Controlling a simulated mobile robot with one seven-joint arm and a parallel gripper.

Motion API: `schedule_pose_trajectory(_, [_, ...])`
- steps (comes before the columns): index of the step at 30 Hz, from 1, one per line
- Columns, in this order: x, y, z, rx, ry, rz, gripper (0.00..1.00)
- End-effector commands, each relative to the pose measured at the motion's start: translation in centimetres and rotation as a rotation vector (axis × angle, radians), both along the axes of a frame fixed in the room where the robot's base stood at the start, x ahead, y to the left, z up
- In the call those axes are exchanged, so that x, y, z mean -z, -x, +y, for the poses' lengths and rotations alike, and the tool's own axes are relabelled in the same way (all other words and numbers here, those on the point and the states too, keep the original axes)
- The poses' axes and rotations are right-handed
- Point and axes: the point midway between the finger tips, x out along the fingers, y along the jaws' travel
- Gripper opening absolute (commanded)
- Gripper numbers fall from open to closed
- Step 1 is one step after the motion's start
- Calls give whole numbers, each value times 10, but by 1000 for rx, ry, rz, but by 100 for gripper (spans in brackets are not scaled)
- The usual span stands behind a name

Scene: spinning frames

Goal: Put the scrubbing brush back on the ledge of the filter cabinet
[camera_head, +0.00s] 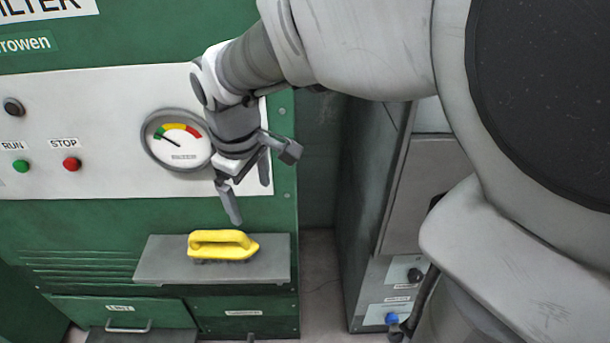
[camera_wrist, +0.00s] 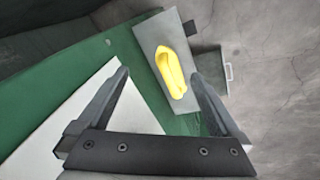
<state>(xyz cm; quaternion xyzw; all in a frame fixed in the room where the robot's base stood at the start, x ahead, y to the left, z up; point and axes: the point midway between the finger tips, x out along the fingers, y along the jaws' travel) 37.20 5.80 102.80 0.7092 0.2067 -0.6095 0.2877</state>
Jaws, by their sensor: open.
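The scrubbing brush (camera_head: 222,243) has a yellow looped handle and dark bristles underneath. It rests upright on the grey ledge (camera_head: 165,265) of the green filter cabinet (camera_head: 110,225). The brush (camera_wrist: 172,76) and ledge (camera_wrist: 149,42) also show in the wrist view, with the brush between the fingers in the picture but farther away. My gripper (camera_head: 250,197) is open and empty, above the ledge and in front of the cabinet's panel, apart from the brush. Both fingers of my gripper (camera_wrist: 160,76) show in the wrist view with nothing between them.
The white panel (camera_head: 100,100) carries a gauge (camera_head: 178,140), a green run button (camera_head: 21,166) and a red stop button (camera_head: 72,164). A drawer (camera_head: 125,313) with a handle is below the ledge. A grey cabinet (camera_head: 372,180) stands to the right, past a narrow gap.

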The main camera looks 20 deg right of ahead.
Motion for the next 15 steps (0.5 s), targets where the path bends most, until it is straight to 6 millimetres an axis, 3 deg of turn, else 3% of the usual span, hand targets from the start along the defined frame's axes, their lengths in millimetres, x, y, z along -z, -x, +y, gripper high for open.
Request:
schedule_pose_trajectory(1, [-22, 14, -6, 56, -10, -69, 100])
schedule_pose_trajectory(6, [-42, 53, -29, 271, -72, -168, 100])
schedule_pose_trajectory(15, [-51, 113, -53, 586, -230, -300, 100])
